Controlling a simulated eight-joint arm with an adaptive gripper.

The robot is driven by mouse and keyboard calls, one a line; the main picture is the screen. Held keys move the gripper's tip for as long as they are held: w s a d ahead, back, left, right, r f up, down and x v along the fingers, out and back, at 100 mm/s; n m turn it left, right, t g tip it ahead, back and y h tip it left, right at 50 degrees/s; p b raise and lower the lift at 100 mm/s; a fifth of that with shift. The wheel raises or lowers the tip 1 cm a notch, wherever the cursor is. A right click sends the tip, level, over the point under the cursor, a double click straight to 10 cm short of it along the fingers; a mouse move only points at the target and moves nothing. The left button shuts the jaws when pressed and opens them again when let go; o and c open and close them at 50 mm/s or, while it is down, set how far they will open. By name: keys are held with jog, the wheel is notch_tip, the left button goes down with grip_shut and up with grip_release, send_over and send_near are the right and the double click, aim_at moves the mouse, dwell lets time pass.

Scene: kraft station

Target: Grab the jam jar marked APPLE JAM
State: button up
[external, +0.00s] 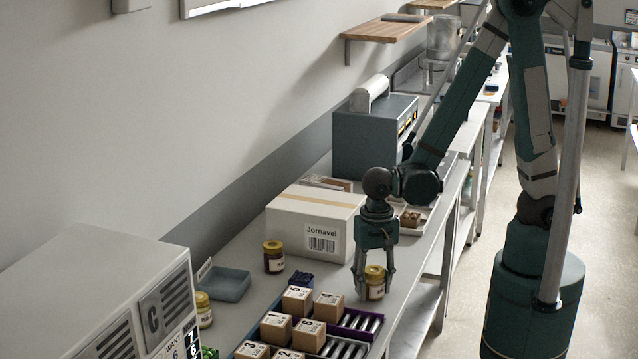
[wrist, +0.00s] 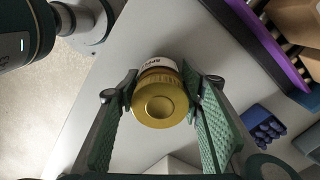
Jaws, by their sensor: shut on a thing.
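A jam jar with a gold lid and white label (external: 375,283) stands between the fingers of my gripper (external: 374,274) near the front edge of the bench. In the wrist view the jar's gold lid (wrist: 160,98) sits between the two green finger pads of my gripper (wrist: 162,92), which is shut on it. Part of its label shows, with dark letters too small to read surely. A third jar with a yellow lid (external: 203,309) stands beside the grey machine. Their labels are not readable here.
A white carton marked Jornavel (external: 315,224) stands behind my gripper. A blue-grey tray (external: 226,284) is farther left.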

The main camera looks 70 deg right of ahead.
jog(key=shift+r, duration=0.1)
jog(key=shift+r+p, duration=0.8)
jog(key=shift+r, duration=4.1)
jog(key=shift+w, duration=0.15)
